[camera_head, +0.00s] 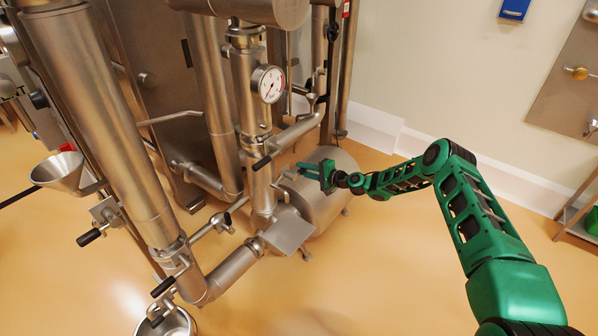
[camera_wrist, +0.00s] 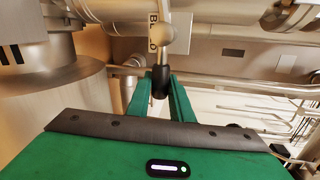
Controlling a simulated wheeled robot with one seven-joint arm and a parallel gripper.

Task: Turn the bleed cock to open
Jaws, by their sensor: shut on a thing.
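The bleed cock's lever shows in the wrist view, with a black grip (camera_wrist: 160,80) and a silver ball-shaped hub (camera_wrist: 166,35) above it. A label beside the hub, partly covered by the lever, begins "BL" and ends "D". My gripper (camera_wrist: 160,90) has its green fingers on both sides of the black grip and is shut on it. In the head view my green gripper (camera_head: 308,171) is in front of the steel pipework, by a horizontal steel vessel (camera_head: 325,200). The cock itself is too small to make out there.
A pressure gauge (camera_head: 268,84) sits on the vertical pipe behind my gripper. Other black-handled valves, one with a handle (camera_head: 91,237) at the left, stand along the pipes. A funnel (camera_head: 58,171) is at far left.

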